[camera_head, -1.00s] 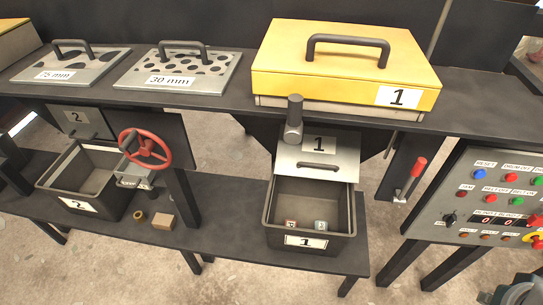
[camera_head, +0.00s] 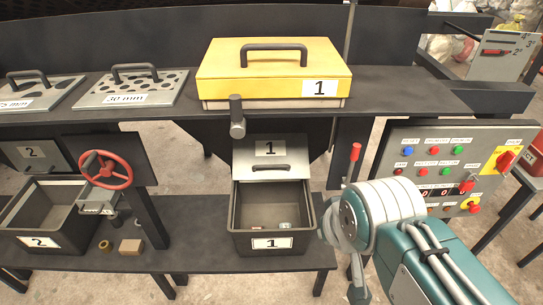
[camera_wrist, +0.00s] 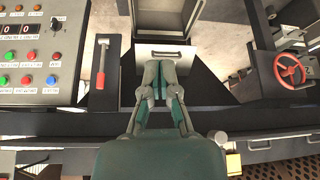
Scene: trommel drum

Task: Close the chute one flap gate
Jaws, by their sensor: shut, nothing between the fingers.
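The chute one flap gate (camera_head: 245,155) is a light grey plate labelled 1 with a dark bar handle (camera_head: 270,168). It slopes out below the yellow-lidded housing, above the back of bin 1 (camera_head: 270,243). In the wrist view, a pale plate with a dark handle (camera_wrist: 187,64), apparently this gate, lies just beyond my gripper (camera_wrist: 160,68). My gripper is shut and empty, its fingertips overlapping the plate's edge in that picture. I cannot tell whether they touch. In the head view, my arm reaches in from the lower right, right of bin 1.
A red-handled lever (camera_head: 354,160) stands right of the gate, near the control panel (camera_head: 445,165). A dark hammer-like part (camera_head: 237,120) hangs at the gate's upper left. A red handwheel (camera_head: 105,170) is by chute 2. Small pieces lie in bin 1.

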